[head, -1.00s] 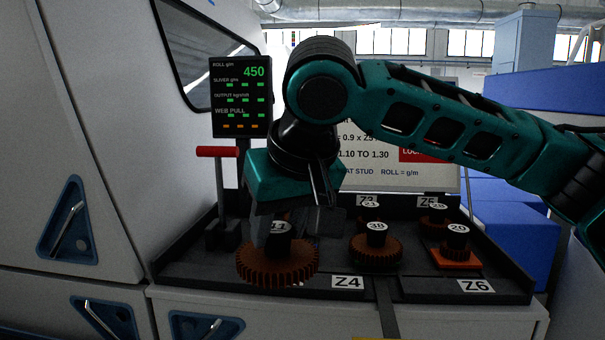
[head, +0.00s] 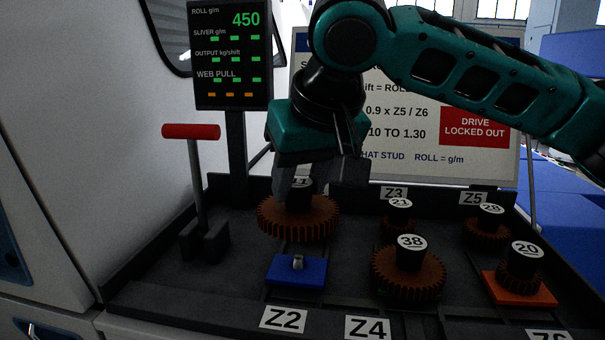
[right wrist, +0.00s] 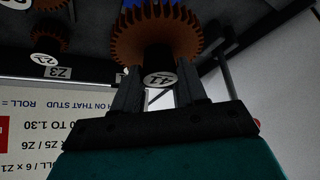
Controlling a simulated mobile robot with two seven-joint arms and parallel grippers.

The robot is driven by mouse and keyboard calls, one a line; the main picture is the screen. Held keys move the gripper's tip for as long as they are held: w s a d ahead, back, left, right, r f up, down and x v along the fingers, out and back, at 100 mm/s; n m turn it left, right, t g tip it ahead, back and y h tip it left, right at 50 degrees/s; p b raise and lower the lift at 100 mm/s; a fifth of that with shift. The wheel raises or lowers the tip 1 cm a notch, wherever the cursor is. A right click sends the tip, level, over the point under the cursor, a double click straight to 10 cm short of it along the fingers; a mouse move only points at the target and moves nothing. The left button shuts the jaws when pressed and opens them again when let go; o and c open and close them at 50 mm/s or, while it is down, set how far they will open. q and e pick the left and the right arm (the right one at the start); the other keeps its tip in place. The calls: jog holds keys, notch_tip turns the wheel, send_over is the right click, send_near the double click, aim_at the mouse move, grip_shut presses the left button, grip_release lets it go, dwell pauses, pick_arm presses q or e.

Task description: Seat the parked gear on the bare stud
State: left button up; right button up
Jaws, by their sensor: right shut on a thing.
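My right gripper (head: 301,184) is shut on the hub of a brown toothed gear marked 41 (head: 298,221). The gear also shows in the right wrist view (right wrist: 157,35), with its numbered hub between the fingers (right wrist: 158,92). In the head view the gear appears level, just behind a bare metal stud (head: 297,262) on a blue plate (head: 283,273). The plate is behind the Z2 label (head: 283,319). The gear is not on this stud; its exact height above the tray is hard to tell. My left gripper is not in view.
Gears marked 38 (head: 409,275), 21 (head: 398,222), 28 (head: 487,232) and 20 (head: 519,275) stand to the right, the last on an orange plate (head: 538,296). A red-handled lever (head: 191,132) and a display (head: 231,55) stand left. The dark tray (head: 140,290) has raised edges.

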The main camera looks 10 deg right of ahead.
aim_at(306, 216)
jog(key=shift+s, duration=0.1)
jog(key=shift+f+b, duration=1.45)
jog(key=shift+f, duration=2)
jog(key=o, duration=1.2)
jog(key=shift+o, duration=0.6)
jog(key=shift+r, duration=0.1)
